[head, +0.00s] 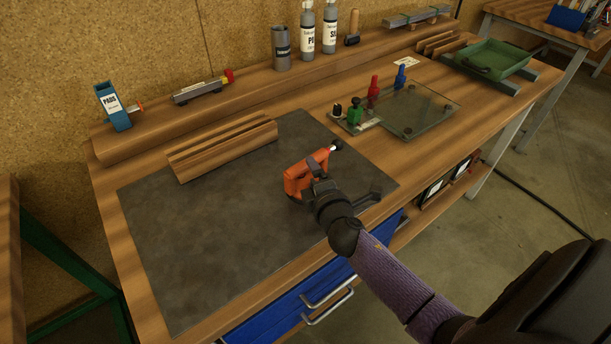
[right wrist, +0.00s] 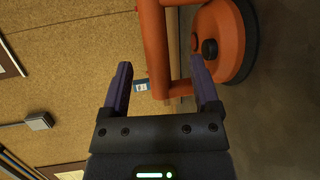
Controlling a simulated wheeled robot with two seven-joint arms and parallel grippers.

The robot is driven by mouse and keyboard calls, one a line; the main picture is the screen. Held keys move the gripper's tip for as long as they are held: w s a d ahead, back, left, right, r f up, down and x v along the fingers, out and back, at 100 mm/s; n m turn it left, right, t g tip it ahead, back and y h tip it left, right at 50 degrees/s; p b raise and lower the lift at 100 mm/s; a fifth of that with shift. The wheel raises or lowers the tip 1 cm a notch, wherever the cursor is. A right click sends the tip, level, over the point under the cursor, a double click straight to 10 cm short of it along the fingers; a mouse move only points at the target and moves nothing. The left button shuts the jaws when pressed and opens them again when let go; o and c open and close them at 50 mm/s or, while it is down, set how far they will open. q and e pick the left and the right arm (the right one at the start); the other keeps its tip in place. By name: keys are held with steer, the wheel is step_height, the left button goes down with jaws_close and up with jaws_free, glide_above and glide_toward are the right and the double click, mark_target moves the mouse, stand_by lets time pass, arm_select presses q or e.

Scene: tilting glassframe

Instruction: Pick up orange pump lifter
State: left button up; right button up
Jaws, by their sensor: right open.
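In the right wrist view, the lifter's orange handle (right wrist: 157,50) runs up between and beyond my open right gripper's fingers (right wrist: 160,88). Its round orange body with a dark rim (right wrist: 230,40) is at the upper right, past the right finger. I cannot tell whether the fingers touch the lifter. My left gripper is not in view.
The dark mat (head: 215,235) is mostly clear, with a ridged wooden block (head: 222,150) at its back. A glass plate (head: 420,110) with small red, blue and green pieces lies to the right. A green tray (head: 492,60) and bottles (head: 308,35) stand farther back.

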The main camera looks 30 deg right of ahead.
mark_target(307, 174)
steer(key=x, duration=0.4)
steer(key=shift+w+d+r+b, duration=0.1)
steer(key=shift+w+d+b, duration=0.05)
steer(key=shift+w+b, duration=0.2)
steer(key=shift+s, duration=0.1)
jaws_close()
